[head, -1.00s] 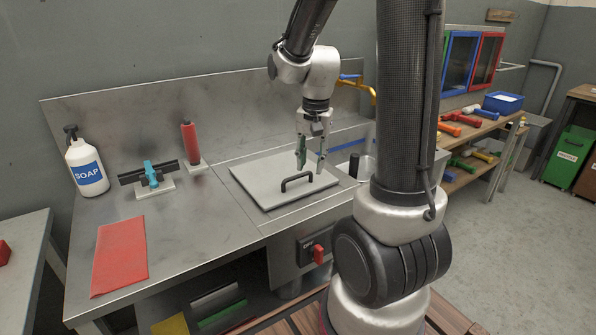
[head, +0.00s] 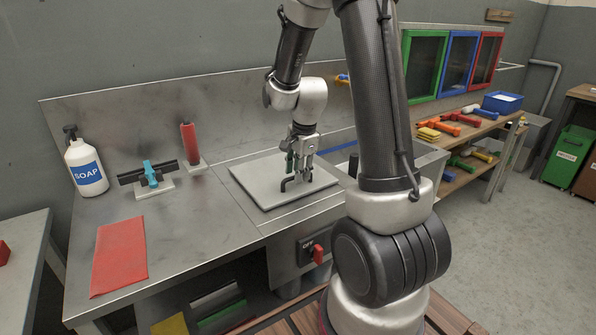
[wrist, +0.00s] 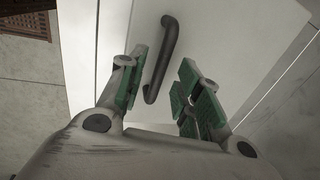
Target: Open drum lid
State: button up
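The drum lid (head: 262,186) is a flat grey square plate set on the steel counter, lying closed. Its black bar handle (head: 287,184) stands up near the middle of the plate. My gripper (head: 298,174) is low over the lid at the handle. In the wrist view my gripper (wrist: 162,92) is open, with its green-padded fingers apart. The dark handle (wrist: 163,55) shows between and beyond the fingers, closer to the left one. I cannot tell whether a finger touches it. In the head view the fingers hide part of the handle.
A soap bottle (head: 86,166), a blue-handled tool (head: 150,175) and a red cylinder (head: 190,146) stand left on the counter. A red cloth (head: 119,256) lies at the front left. A red switch (head: 317,253) is on the counter front.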

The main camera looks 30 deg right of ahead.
jog(key=shift+f, duration=0.2)
grip_shut()
jog(key=shift+w+r, duration=0.1)
jog(key=shift+r, duration=0.05)
